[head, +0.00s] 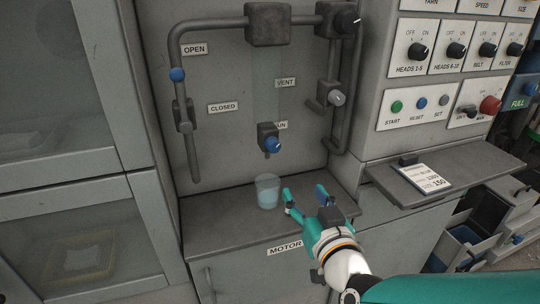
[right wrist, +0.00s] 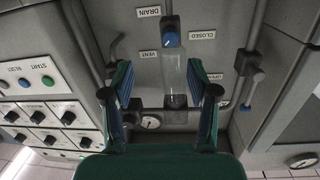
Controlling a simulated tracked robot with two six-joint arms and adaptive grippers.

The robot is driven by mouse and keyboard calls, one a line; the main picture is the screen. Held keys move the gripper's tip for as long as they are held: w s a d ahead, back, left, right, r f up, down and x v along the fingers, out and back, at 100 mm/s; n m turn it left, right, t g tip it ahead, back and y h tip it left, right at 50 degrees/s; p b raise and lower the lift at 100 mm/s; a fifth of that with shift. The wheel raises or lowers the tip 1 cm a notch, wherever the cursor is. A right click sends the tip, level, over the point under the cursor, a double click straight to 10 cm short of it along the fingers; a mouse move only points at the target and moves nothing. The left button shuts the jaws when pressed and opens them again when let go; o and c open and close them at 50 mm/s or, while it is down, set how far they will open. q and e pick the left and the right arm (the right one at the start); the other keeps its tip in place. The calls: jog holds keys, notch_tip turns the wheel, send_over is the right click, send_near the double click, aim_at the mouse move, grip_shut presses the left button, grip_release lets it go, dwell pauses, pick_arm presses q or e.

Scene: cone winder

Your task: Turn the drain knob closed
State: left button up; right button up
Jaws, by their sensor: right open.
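The drain knob (head: 273,145) is a blue knob on a small dark valve on the grey back panel, beside a label of which only the end shows. In the right wrist view, a blue knob (right wrist: 171,39) lies beyond my fingertips, near the DRAIN label (right wrist: 149,12). My right gripper (head: 305,193) is open and empty, below and to the right of the knob, apart from it. Its two fingers also show spread in the right wrist view (right wrist: 159,72). A clear cup (head: 267,191) with bluish liquid stands on the ledge below the knob. My left gripper is out of view.
A pipe with a blue-ended lever (head: 177,75) runs at the left, near OPEN and CLOSED labels. A grey vent knob (head: 336,98) sits up right of the drain knob. A switch panel (head: 430,110) and a shelf with a card (head: 422,177) are at the right.

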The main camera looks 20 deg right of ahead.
jog(key=r, duration=0.1)
jog(key=p, duration=0.8)
send_near(275, 148)
jog(key=shift+t+y, duration=0.3)
jog(key=shift+t, duration=0.1)
jog(key=w, duration=0.3)
jog(key=w+p, duration=0.1)
jog(key=w, duration=0.2)
jog(key=w+p, duration=0.1)
jog(key=w, duration=0.2)
jog(key=shift+w+d+f, duration=0.3)
jog(key=shift+w+f, duration=0.05)
jog(key=shift+c, duration=0.3)
jog(key=c, duration=1.1)
jog(key=shift+d, duration=0.1)
grip_shut()
